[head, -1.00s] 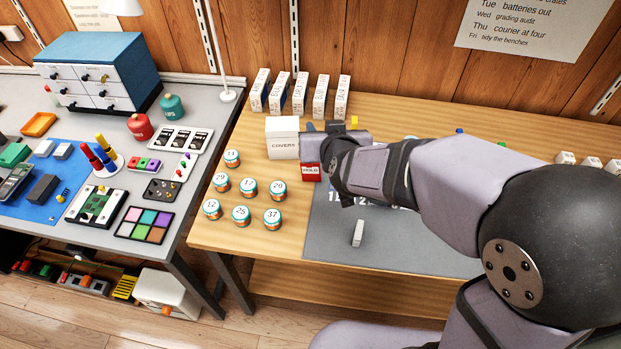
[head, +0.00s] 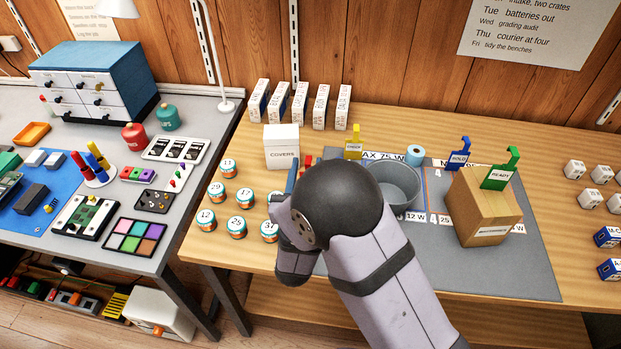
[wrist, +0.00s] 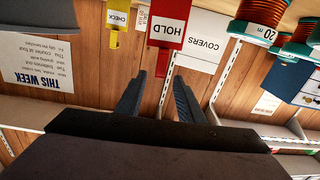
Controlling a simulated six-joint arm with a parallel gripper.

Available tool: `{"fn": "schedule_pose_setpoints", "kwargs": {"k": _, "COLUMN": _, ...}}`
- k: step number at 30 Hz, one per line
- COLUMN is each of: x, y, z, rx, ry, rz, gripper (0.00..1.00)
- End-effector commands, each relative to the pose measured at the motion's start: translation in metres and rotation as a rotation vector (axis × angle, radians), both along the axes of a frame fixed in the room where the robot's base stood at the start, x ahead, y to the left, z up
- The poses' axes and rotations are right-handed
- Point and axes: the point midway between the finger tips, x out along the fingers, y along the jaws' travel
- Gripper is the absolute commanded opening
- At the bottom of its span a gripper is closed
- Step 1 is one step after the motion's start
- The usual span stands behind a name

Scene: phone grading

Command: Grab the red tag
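The red tag (wrist: 172,24), marked HOLD, hangs upside down in the wrist view, as the whole scene does there. Its narrow red stem (wrist: 162,62) reaches to the gap between the fingertips. My gripper (wrist: 158,85) is open, one dark blue finger on each side of that gap, with no visible contact. In the head view a small red part of the tag (head: 307,161) shows behind my gripper (head: 292,176); the rest is hidden by my arm. One blue finger shows there.
The white COVERS box (head: 282,148) stands close behind the red tag. A yellow CHECK tag (head: 353,150) and a grey bucket (head: 396,187) are to the right. Several numbered tins (head: 237,227) stand at left. A cardboard box (head: 485,215) stands near blue (head: 459,160) and green (head: 502,178) tags.

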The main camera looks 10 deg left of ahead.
Motion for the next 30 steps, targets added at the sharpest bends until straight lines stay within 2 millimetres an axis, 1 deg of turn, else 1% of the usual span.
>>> {"fn": "schedule_pose_setpoints", "kwargs": {"k": 5, "x": 0.001, "y": 0.000, "z": -0.003, "rx": 0.001, "ry": -0.001, "rz": 0.000, "gripper": 0.34}}
{"fn": "schedule_pose_setpoints", "kwargs": {"k": 13, "x": 0.020, "y": 0.001, "z": -0.003, "rx": 0.001, "ry": -0.001, "rz": -0.002, "gripper": 0.34}}
{"fn": "schedule_pose_setpoints", "kwargs": {"k": 20, "x": 0.026, "y": 0.001, "z": -0.004, "rx": 0.000, "ry": 0.000, "rz": 0.000, "gripper": 0.34}}
{"fn": "schedule_pose_setpoints", "kwargs": {"k": 30, "x": 0.064, "y": 0.002, "z": -0.006, "rx": 0.001, "ry": -0.001, "rz": -0.001, "gripper": 0.34}}
